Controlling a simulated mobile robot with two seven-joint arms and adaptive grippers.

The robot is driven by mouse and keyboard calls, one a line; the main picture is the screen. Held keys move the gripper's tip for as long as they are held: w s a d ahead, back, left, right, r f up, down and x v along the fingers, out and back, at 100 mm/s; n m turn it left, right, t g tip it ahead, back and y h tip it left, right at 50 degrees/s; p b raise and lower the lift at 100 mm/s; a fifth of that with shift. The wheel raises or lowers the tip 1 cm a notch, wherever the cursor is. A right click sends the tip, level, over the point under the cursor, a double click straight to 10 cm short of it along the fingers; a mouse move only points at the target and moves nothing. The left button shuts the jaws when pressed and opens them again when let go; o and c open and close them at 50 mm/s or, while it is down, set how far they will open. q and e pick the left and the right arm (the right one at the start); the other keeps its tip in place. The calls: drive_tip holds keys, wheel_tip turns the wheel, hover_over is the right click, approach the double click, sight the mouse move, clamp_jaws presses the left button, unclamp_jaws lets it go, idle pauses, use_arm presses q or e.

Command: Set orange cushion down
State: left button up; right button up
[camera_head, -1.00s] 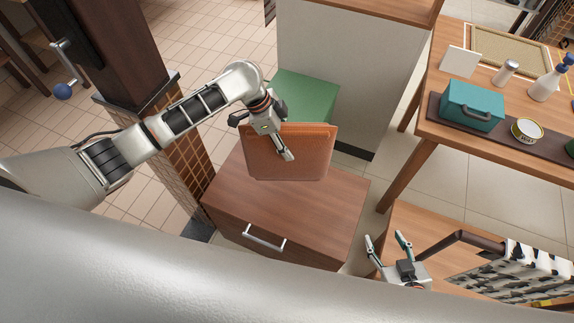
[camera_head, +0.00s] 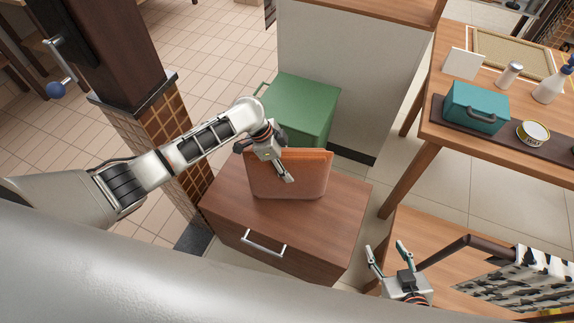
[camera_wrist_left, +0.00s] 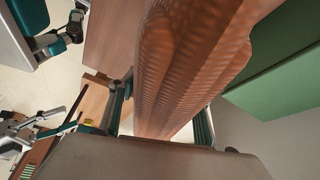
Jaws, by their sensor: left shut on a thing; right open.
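The orange cushion (camera_head: 303,178) stands roughly upright over the brown wooden drawer cabinet (camera_head: 235,209). My left gripper (camera_head: 287,174) is shut on the cushion near its upper left part. In the left wrist view the cushion (camera_wrist_left: 190,60) fills the space between the fingers. The cushion's lower edge is at or just above the cabinet top; I cannot tell whether it touches. My right gripper (camera_head: 388,256) is open and empty at the lower right, above a wooden surface.
A green cabinet (camera_head: 303,103) stands behind the brown one, beside a pale counter panel (camera_head: 350,75). A tiled pillar (camera_head: 160,115) is at the left. The cabinet top's front is clear.

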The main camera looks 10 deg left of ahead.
use_arm(q)
drive_tip(key=shift+f, duration=0.1)
drive_tip(key=o, duration=1.7)
drive_tip(key=p+v, duration=0.2)
drive_tip(key=v, duration=0.9)
drive_tip(key=shift+w+r+p, duration=0.1)
drive_tip(key=shift+r+p, duration=0.1)
drive_tip(key=shift+p, duration=0.15)
drive_tip(key=shift+a+r, duration=0.2)
drive_tip(key=shift+r, duration=0.2)
